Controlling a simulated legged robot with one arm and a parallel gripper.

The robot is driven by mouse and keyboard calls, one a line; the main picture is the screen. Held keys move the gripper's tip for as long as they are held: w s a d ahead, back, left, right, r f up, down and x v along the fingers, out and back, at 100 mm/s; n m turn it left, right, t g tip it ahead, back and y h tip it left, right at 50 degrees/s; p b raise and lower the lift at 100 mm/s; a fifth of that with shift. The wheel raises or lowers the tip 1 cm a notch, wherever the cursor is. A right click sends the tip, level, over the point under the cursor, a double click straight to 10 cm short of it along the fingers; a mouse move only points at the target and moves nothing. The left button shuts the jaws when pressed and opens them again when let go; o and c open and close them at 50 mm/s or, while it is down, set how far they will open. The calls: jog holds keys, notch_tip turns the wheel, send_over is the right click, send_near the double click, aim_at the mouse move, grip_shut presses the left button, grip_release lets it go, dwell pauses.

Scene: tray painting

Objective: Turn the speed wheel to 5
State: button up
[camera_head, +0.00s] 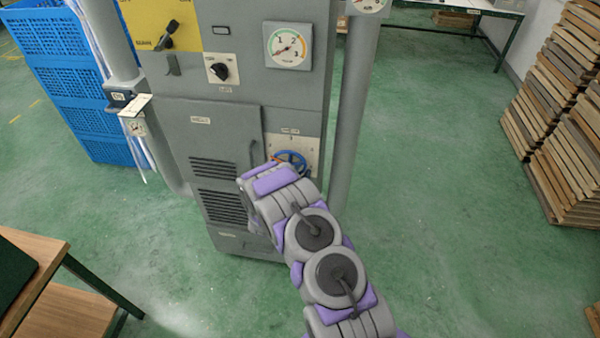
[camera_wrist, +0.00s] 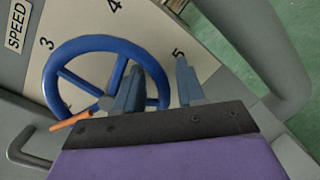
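The blue speed wheel (camera_wrist: 62,62) sits on a pale panel (camera_wrist: 205,62) marked SPEED in the wrist view. The numbers 3, 4 and 5 show around its rim; any others are hidden or unclear. An orange pointer (camera_wrist: 70,121) at the wheel points to the lower left, away from 3, 4 and 5. My gripper (camera_wrist: 158,82) is open, with one finger over the inside of the wheel and the other outside its right rim, near the 5. The rim passes between them; I cannot tell whether they touch it. The wheel also shows in the head view (camera_head: 291,157), partly behind my arm.
The wheel is on a grey machine cabinet (camera_head: 225,125) with a gauge (camera_head: 288,46) and a black knob (camera_head: 219,71). Blue crates (camera_head: 75,100) stand left, a wooden table (camera_head: 65,305) lower left, and stacked boards (camera_head: 565,130) right. The green floor between is clear.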

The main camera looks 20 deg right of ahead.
jog(key=shift+d, duration=0.55)
jog(key=shift+a, duration=0.3)
jog(key=shift+c, duration=0.5)
jog(key=shift+a, duration=0.45)
jog(key=c, duration=0.3)
jog(key=shift+w, duration=0.1)
jog(key=shift+c, duration=0.8)
jog(key=shift+d+r, duration=0.1)
jog(key=shift+d, duration=0.1)
grip_shut()
